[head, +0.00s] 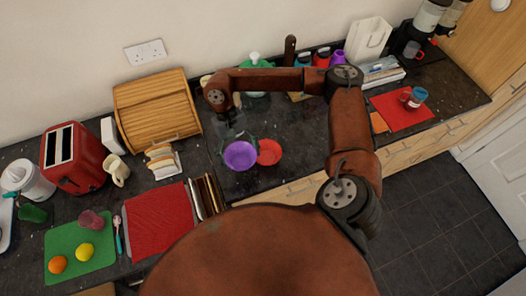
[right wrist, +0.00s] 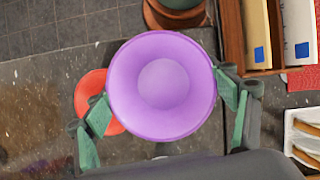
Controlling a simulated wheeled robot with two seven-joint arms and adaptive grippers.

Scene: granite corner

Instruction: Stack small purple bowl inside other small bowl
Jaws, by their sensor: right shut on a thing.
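The small purple bowl (head: 240,156) is in my right gripper, above the dark counter in the head view. In the right wrist view the purple bowl (right wrist: 161,85) faces the camera, with the green-padded fingers of my right gripper (right wrist: 160,108) on both sides of it. A small red bowl (head: 268,152) sits on the counter just right of the purple bowl in the head view. In the right wrist view the red bowl (right wrist: 88,91) is partly hidden behind the purple one. My left gripper is in neither view.
A slotted rack (head: 207,194) and a red mat (head: 160,222) lie left of the bowls. A toast rack (head: 162,160) and bread bin (head: 155,108) stand behind them. The counter's front edge is close to the red bowl. Bare counter lies right of it.

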